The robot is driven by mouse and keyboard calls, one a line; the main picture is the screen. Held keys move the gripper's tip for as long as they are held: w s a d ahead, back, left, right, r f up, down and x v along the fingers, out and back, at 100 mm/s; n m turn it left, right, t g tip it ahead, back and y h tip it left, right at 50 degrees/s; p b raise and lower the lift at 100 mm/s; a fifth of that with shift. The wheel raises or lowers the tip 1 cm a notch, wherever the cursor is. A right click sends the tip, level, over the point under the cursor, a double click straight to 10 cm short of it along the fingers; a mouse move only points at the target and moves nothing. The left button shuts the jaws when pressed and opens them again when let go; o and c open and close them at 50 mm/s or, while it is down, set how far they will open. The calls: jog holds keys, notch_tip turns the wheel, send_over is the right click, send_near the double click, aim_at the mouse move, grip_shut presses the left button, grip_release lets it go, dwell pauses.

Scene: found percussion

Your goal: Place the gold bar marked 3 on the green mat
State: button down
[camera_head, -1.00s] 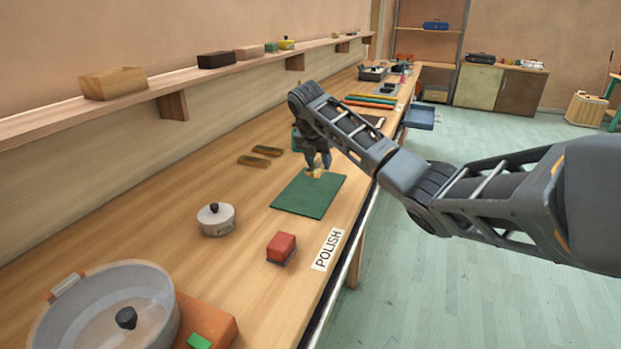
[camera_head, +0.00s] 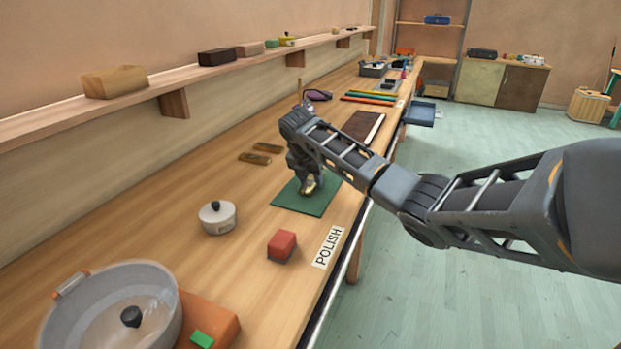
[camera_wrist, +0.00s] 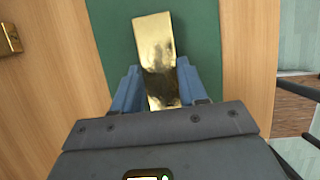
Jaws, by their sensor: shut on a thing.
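A shiny gold bar (camera_wrist: 156,55) is between the fingers of my gripper (camera_wrist: 158,88), which is shut on it. The bar lies over the green mat (camera_head: 297,203) and appears low, at or just above its surface; I cannot tell whether it touches. No number on the bar can be read. In the head view my gripper (camera_head: 309,187) points down at the mat, and the held bar is mostly hidden. Two other gold bars (camera_head: 268,148) (camera_head: 255,158) lie on the bench left of the mat. The edge of one shows in the wrist view (camera_wrist: 10,39).
A white lidded pot (camera_head: 217,217), a red block (camera_head: 282,246) and a POLISH label (camera_head: 328,247) sit nearer on the bench. A large pot (camera_head: 105,310) stands at the front left. A shelf (camera_head: 190,78) runs along the wall.

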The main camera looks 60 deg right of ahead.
jog(key=shift+f, duration=0.1)
jog(key=c, duration=0.6)
grip_release()
jog(key=v, duration=1.2)
jog(key=shift+b, duration=0.35)
